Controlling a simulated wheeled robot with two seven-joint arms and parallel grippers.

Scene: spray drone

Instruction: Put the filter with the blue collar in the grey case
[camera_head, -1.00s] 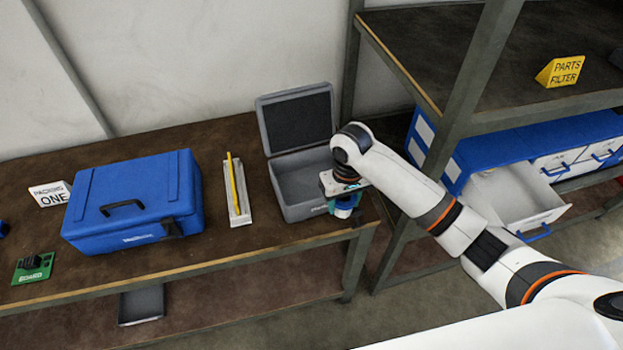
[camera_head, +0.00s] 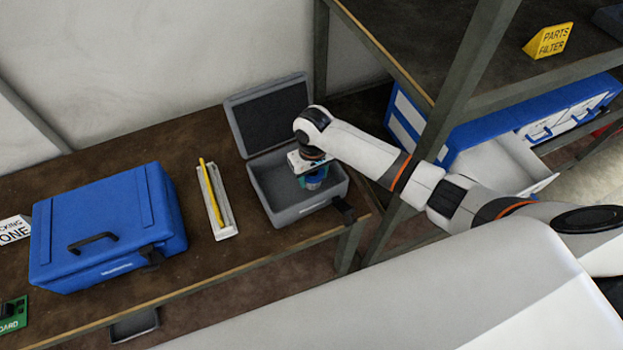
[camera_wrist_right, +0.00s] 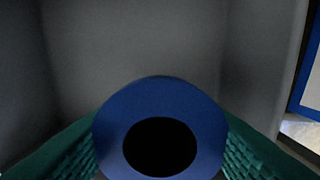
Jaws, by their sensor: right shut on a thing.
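The grey case (camera_head: 262,187) stands open on the bench with its lid (camera_head: 270,117) tilted back. My right gripper (camera_head: 314,180) is over the right part of the case's opening, pointing down. It is shut on the filter with the blue collar (camera_head: 315,184), only partly visible below the gripper. In the right wrist view the filter's blue ring (camera_wrist_right: 112,128) with a dark centre sits between the green finger pads, with plain grey surfaces of the case beyond it. I cannot tell whether the filter touches the case floor. My left gripper is not in view.
A closed blue toolbox (camera_head: 105,225) and a light tray (camera_head: 218,215) with a yellow pencil-like stick (camera_head: 211,193) stand left of the case. A shelf post (camera_head: 468,90) and an open drawer (camera_head: 500,165) are on the right, near my right arm.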

